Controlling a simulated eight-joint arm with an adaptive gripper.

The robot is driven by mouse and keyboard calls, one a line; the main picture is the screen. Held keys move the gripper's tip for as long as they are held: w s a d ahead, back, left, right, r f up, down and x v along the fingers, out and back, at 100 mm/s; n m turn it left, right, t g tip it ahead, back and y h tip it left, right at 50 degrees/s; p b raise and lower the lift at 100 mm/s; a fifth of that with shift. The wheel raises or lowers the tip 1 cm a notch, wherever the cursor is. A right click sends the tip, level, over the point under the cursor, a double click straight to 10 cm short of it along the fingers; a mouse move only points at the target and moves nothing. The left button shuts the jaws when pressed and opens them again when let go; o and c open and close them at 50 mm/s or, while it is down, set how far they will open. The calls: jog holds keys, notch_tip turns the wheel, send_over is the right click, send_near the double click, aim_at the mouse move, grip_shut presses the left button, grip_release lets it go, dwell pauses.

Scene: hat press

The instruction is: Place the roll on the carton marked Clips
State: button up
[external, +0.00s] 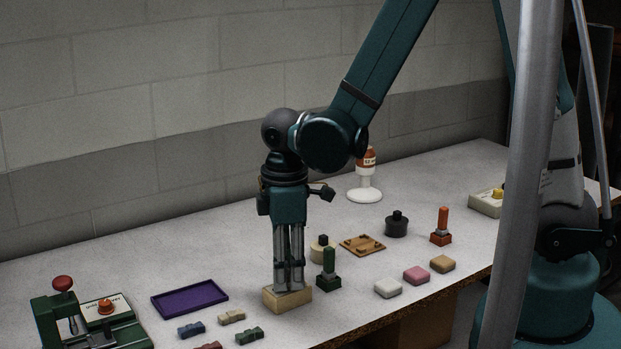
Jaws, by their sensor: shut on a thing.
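My gripper (288,288) points straight down, its fingers close together, with the tips at the top of a tan block-shaped carton (305,298). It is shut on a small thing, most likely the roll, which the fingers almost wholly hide. I cannot tell whether that thing touches the carton's top. The carton sits on the table near its front edge. No lettering is readable on it, so I cannot confirm the Clips mark.
A green stamp (327,272) stands close right of the carton, a beige round piece (320,252) behind it. A purple tray (190,299) and several small blocks lie left. Right are white (388,288), pink (416,275) and tan (442,264) pieces. A green press (52,325) stands front left.

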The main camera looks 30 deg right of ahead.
jog(key=shift+f, duration=0.15)
jog(key=o, duration=0.9)
jog(key=shift+c, duration=0.2)
jog(key=shift+r, duration=0.2)
notch_tip(320, 180, up, 12)
jog(key=p, duration=0.1)
dwell(0.3)
jog(key=shift+d, duration=0.1)
dwell(0.7)
